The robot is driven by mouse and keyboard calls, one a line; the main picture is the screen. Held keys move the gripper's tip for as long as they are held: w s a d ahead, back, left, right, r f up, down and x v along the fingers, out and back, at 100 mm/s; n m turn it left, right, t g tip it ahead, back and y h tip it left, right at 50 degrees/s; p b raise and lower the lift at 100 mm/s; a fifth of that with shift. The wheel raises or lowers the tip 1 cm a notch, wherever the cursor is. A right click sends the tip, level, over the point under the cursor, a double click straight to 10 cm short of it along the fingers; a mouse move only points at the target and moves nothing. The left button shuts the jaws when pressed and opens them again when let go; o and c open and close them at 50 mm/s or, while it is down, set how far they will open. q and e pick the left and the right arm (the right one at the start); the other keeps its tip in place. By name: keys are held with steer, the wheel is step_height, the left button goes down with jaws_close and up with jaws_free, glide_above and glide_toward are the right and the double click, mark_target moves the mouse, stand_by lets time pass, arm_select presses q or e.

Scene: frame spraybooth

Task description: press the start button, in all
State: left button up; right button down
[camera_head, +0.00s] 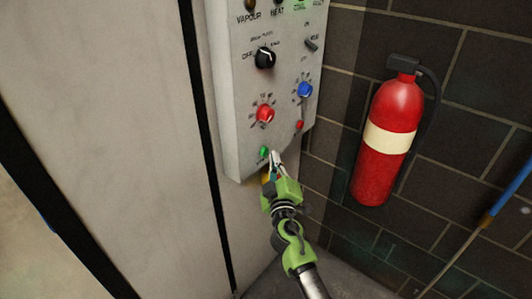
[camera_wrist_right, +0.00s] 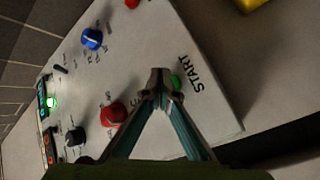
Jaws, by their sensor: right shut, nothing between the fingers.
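The green start button (camera_head: 264,152) sits low on the grey control panel (camera_head: 236,130), below the red knob. In the right wrist view the green button (camera_wrist_right: 176,82) shows beside the printed word START, partly hidden behind my fingertips. My right gripper (camera_head: 274,158) is shut and empty, with its tips just to the right of the button in the head view. In the wrist view the closed tips of my right gripper (camera_wrist_right: 161,82) overlap the button's edge. I cannot tell whether they touch it. My left gripper is not in view.
The panel also carries a red knob (camera_head: 265,114), a blue knob (camera_head: 305,90), a black knob (camera_head: 264,58) and a small red button (camera_head: 299,125). A fire extinguisher (camera_head: 385,140) hangs on the dark brick wall to the right. A pole with a blue handle (camera_head: 512,190) stands at the far right.

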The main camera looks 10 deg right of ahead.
steer(key=s+d, duration=0.1)
steer(key=s, duration=0.1)
steer(key=s+d, duration=0.2)
steer(key=shift+p, duration=0.4)
steer(key=shift+f, duration=0.1)
stand_by(0.5)
steer(key=s+f+m+g+y, duration=0.1)
steer(key=s+f+g, duration=0.35)
steer(key=f, duration=0.85)
steer(key=s+f+g, duration=0.1)
steer(key=s+f, duration=0.6)
steer(key=f, duration=0.5)
steer(key=s+f+m+g+y, duration=0.1)
steer(key=s+f+g, duration=0.35)
steer(key=f, duration=0.85)
steer(key=s+d+f+m+g, duration=0.1)
steer(key=s+f, duration=0.5)
steer(key=s, duration=0.8)
steer(key=s+d+f+m+g, duration=0.1)
steer(key=s+f+g, duration=0.3)
steer(key=s, duration=1)
steer(key=s+d+f+m+g, duration=0.1)
steer(key=s+f+g, duration=0.1)
steer(key=s+f, duration=0.8)
steer(key=s, duration=0.4)
steer(key=shift+m+g+y, duration=0.3)
steer(key=shift+m, duration=0.1)
